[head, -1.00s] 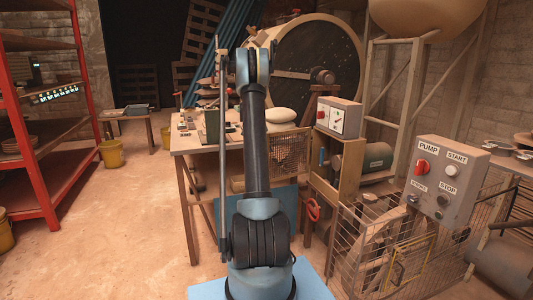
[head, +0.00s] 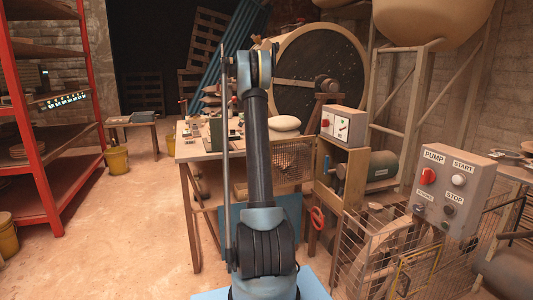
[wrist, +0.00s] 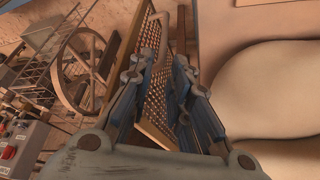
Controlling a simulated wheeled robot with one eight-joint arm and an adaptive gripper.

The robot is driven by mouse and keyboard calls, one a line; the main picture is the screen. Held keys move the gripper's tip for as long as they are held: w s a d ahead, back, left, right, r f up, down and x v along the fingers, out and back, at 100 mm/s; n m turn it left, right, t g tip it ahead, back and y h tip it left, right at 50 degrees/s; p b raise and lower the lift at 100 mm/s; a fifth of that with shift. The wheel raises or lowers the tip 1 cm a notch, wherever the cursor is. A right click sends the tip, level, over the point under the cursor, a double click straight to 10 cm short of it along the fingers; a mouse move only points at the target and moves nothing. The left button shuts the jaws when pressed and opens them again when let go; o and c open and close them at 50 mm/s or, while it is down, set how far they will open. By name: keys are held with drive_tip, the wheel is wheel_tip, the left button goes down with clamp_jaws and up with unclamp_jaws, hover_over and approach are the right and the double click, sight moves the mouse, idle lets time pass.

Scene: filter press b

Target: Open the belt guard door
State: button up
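A mesh panel in a tan frame (head: 293,160), which looks like the belt guard door, stands upright at the right end of the workbench. In the wrist view the mesh (wrist: 158,100) shows below and between my fingers, with a bent bar at its far end. My gripper (wrist: 167,62) is open and empty, pointing down above the panel; I cannot tell whether it touches. In the head view my arm hides the gripper. A wire cage (head: 385,258) with a yellow frame (head: 415,268) stands around a wheel at lower right; the wheel (wrist: 85,60) shows in the wrist view.
A pump control box (head: 455,190) and a switch box (head: 343,126) stand to the right. Open floor lies left, before the red shelf (head: 45,165).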

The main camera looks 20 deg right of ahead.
drive_tip(key=shift+v, duration=0.95)
drive_tip(key=shift+s+a, duration=0.1)
drive_tip(key=shift+a, duration=0.05)
drive_tip(key=s+a+r+n+t+y, duration=0.15)
drive_tip(key=s+a+n, duration=0.3)
drive_tip(key=s, duration=0.45)
drive_tip(key=s+a+r+n, duration=0.3)
drive_tip(key=s+a, duration=0.2)
drive_tip(key=s, duration=0.5)
drive_tip(key=s+a+r+n+t, duration=0.15)
drive_tip(key=s+a+n, duration=0.3)
drive_tip(key=s, duration=0.45)
drive_tip(key=s+a+f+n+y, duration=0.1)
drive_tip(key=s+a+f+n, duration=0.2)
drive_tip(key=s+f, duration=0.3)
drive_tip(key=s+a+f+n, duration=0.4)
drive_tip(key=s+f, duration=0.1)
drive_tip(key=s, duration=0.7)
drive_tip(key=s+a+f+n+t+y, duration=0.1)
drive_tip(key=s+a+f+n, duration=0.2)
drive_tip(key=s+f, duration=0.3)
drive_tip(key=s+n, duration=0.1)
drive_tip(key=s, duration=0.2)
drive_tip(key=shift+s+a+f+y, duration=0.15)
drive_tip(key=shift+s+f+y, duration=0.2)
drive_tip(key=shift+s, duration=0.05)
drive_tip(key=shift+s, duration=0.1)
